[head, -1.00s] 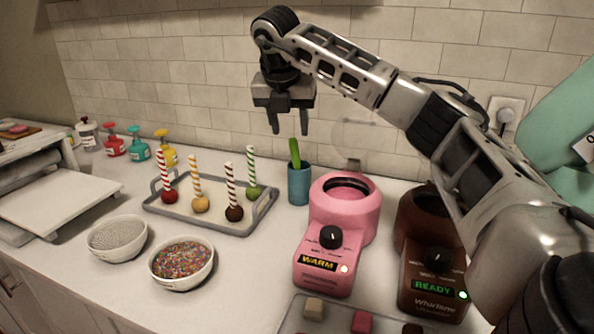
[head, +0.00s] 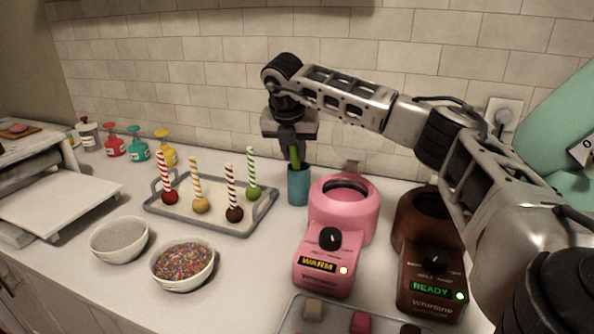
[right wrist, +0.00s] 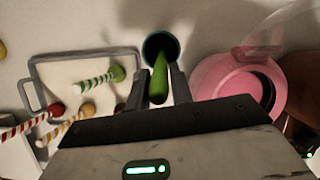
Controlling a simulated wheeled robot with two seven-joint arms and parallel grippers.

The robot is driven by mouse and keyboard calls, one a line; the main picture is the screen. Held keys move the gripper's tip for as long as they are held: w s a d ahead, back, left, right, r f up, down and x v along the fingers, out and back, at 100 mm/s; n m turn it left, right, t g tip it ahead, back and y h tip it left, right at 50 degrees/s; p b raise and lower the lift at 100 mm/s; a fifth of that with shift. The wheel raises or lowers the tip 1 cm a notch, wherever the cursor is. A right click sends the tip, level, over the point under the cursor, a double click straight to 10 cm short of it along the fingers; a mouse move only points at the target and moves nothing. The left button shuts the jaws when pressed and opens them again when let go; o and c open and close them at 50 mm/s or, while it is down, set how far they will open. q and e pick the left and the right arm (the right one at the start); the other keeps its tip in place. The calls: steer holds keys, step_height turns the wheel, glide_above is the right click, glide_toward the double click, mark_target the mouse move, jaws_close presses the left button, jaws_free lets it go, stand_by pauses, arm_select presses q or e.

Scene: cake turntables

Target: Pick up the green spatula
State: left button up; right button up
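The green spatula (head: 294,157) stands upright in a blue cup (head: 299,186), with only its handle showing; its lower part is hidden in the cup. The handle (right wrist: 159,80) and the cup's rim (right wrist: 161,39) also show in the right wrist view. My right gripper (head: 296,164) points down just above the cup, with a finger on each side of the handle. In the right wrist view narrow gaps seem to show between the fingers (right wrist: 161,72) and the handle, so it looks open around it. My left gripper is not in view.
A pink melter (head: 345,205) stands close right of the cup, and a brown melter (head: 433,275) farther right. A tray (head: 245,228) of cake pops stands left of the cup. Two bowls (head: 119,239) (head: 183,264) are in front, and the tiled wall is close behind.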

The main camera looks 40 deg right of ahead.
jaws_close()
steer(key=shift+r, duration=0.1)
